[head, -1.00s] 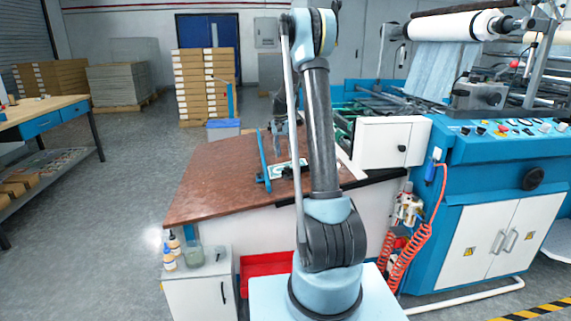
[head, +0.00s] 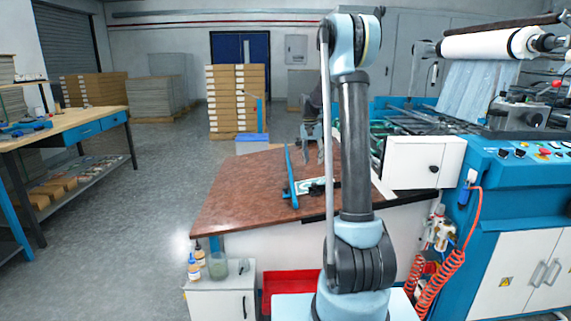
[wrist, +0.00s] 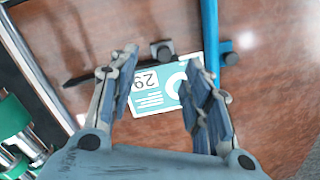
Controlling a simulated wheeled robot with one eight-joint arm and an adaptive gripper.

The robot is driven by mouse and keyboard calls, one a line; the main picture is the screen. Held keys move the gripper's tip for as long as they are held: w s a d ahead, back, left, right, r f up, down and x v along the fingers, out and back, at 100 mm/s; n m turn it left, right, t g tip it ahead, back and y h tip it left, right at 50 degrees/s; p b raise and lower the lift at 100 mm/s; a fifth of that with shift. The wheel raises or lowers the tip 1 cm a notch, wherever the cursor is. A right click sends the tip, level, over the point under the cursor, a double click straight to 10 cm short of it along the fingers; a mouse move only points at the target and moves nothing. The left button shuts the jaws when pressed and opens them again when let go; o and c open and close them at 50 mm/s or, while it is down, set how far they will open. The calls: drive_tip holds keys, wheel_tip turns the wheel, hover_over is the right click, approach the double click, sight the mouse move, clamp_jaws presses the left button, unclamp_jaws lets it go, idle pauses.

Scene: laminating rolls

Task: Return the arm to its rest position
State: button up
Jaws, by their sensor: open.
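My gripper (head: 314,145) hangs over the far part of the brown table (head: 240,195), fingers pointing down. My arm rises upright from its base and partly hides the table. In the wrist view my gripper (wrist: 160,75) has its two fingers spread apart with nothing held between them. A teal and white printed card (wrist: 152,98) lies on the table below and beyond the fingers. It also shows in the head view (head: 304,187).
A long blue bar (head: 290,172) is beside the card, with a small dark piece near it. The laminating machine (head: 490,170) with its white roll stands at the right. A small cabinet with bottles (head: 220,292) is at the near left. Open floor lies left of the table.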

drive_tip(key=s+r+n+t, duration=0.1)
drive_tip(key=s+r, duration=0.2)
drive_tip(key=s, duration=1)
drive_tip(key=s+r+n, duration=0.2)
drive_tip(key=s, duration=1.2)
drive_tip(key=s+f+n, duration=0.1)
drive_tip(key=s+f, duration=0.5)
drive_tip(key=s, duration=0.4)
drive_tip(key=s+f+n+t+y, duration=0.1)
drive_tip(key=s+f, duration=0.5)
drive_tip(key=s, duration=0.4)
drive_tip(key=shift+s+d+t, duration=0.2)
drive_tip(key=shift+d+t, duration=0.1)
drive_tip(key=shift+d, duration=0.05)
drive_tip(key=shift+w+f, duration=0.25)
drive_tip(key=shift+w, duration=0.2)
